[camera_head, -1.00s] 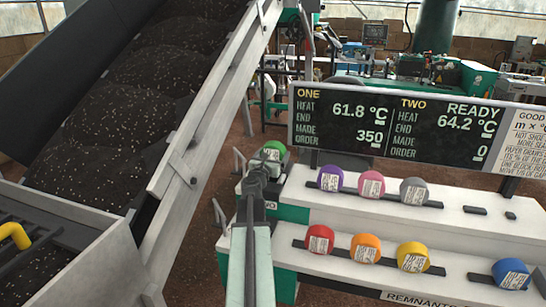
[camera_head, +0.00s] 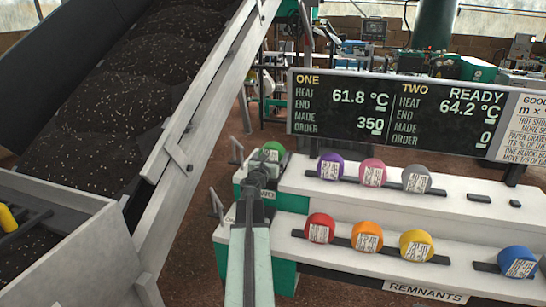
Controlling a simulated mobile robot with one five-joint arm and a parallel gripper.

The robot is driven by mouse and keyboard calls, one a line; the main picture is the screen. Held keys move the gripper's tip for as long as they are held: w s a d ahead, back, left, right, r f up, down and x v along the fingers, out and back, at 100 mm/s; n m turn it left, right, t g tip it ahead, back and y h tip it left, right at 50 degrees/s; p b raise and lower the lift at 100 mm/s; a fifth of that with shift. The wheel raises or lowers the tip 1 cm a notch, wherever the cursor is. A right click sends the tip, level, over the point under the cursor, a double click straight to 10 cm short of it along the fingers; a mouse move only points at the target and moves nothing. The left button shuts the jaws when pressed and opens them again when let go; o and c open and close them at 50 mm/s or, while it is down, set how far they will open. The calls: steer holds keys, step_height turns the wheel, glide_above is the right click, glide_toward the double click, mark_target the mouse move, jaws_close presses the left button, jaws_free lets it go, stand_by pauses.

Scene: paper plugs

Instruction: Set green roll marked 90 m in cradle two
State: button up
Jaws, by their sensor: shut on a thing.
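The green roll (camera_head: 275,147) shows just beyond the end of my arm, at the back left corner of the white stepped rack. My gripper (camera_head: 266,158) is shut on it. My arm and gripper hide most of the roll, and any marking on it cannot be read. A small, partly covered label (camera_head: 267,194) is on the machine front below the gripper. The cradle itself is hidden behind my arm, so I cannot tell whether the roll rests in it or is above it.
The rack's upper step holds purple (camera_head: 330,166), pink (camera_head: 372,172) and grey (camera_head: 416,178) rolls. The lower step holds red (camera_head: 319,228), orange (camera_head: 367,236), yellow (camera_head: 416,244) and blue (camera_head: 517,262) rolls. A display board (camera_head: 390,110) stands behind. A sloping conveyor (camera_head: 190,140) rises at left.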

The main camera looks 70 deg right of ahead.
steer(key=shift+f+b, duration=0.35)
steer(key=shift+f, duration=0.05)
steer(key=shift+s+a+f+b, duration=0.15)
steer(key=shift+a+f+b, duration=0.1)
steer(key=shift+b, duration=0.1)
